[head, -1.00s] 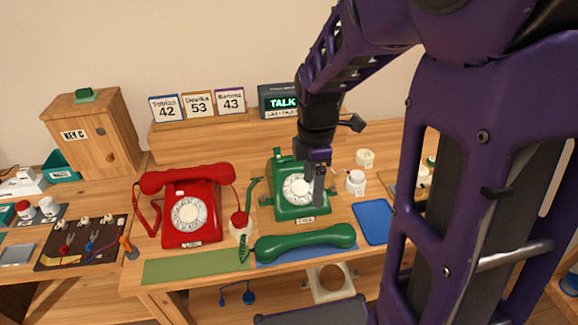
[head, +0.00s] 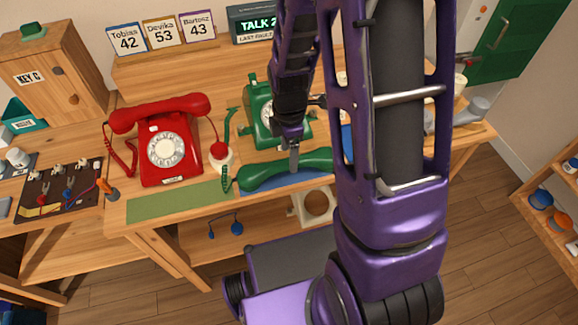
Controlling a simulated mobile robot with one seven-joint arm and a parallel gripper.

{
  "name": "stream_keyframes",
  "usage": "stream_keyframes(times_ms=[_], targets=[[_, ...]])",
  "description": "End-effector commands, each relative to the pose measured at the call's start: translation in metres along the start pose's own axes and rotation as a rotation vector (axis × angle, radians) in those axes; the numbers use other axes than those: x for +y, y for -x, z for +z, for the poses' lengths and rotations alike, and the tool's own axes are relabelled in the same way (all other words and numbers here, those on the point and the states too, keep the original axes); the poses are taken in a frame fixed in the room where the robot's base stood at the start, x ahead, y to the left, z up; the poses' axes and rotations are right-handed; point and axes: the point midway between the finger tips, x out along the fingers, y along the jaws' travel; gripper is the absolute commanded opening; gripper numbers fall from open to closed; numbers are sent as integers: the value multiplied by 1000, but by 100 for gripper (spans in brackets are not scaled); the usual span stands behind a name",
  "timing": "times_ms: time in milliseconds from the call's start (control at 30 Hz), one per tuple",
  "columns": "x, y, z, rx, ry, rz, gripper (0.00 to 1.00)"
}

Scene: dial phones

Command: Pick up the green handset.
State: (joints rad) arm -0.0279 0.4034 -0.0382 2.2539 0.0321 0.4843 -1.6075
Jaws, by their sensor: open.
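The green handset (head: 260,174) lies lengthwise on a blue mat (head: 285,185) at the table's front edge, off its phone. The green dial phone (head: 257,112) stands behind it, partly hidden by my arm. My gripper (head: 294,168) points down at the middle of the handset, with a finger overlapping the handset's near side in the picture. I cannot tell whether it touches. The jaws are open; the far finger is hidden.
A red phone (head: 165,150) with its handset on top stands at left, behind a green mat (head: 180,202). A white pot with a red ball (head: 219,152) stands left of the green handset. Name cards (head: 162,35) and a lit display (head: 255,24) stand on the shelf behind.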

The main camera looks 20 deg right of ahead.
Motion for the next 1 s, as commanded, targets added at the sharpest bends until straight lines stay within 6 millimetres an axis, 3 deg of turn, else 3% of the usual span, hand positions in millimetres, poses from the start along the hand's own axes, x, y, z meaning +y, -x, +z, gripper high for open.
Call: stream_keyframes(times_ms=[200, 500, 900, 1000], targets=[[-2, -30, -1, 0, 0, -3, 75], [-2, -33, -1, 0, 0, 0, 73], [-2, -33, -1, 0, -1, 0, 1], [-2, -33, -1, 0, 0, 0, 0]])
